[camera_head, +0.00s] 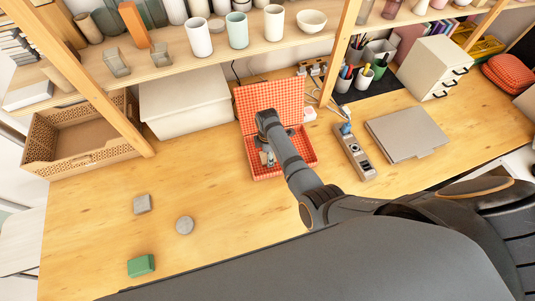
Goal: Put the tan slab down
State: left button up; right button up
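My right gripper (267,156) points down into an open red checkered box (302,159) on the wooden table. Its fingers are small and partly hidden by my arm, so I cannot tell whether they are open or shut, or hold anything. I see no clearly tan slab. A greyish square piece (142,204) lies on the left of the table, beside a grey round piece (185,225). A green block (141,265) lies nearer the front edge. My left gripper is not in view.
A wooden crate (60,165) and a white box (185,112) stand at the back left. Shelf posts rise at the back. The left-middle table is mostly clear.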

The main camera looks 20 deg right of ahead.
jog(key=shift+o, duration=0.8)
jog(key=shift+r, duration=0.25)
notch_tip(320, 180, up, 7)
jog(key=p, duration=0.7)
jog(key=shift+f, duration=0.1)
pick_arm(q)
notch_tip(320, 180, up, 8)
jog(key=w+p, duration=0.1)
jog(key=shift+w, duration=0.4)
pick_arm(e)
jog(key=shift+r, duration=2.6)
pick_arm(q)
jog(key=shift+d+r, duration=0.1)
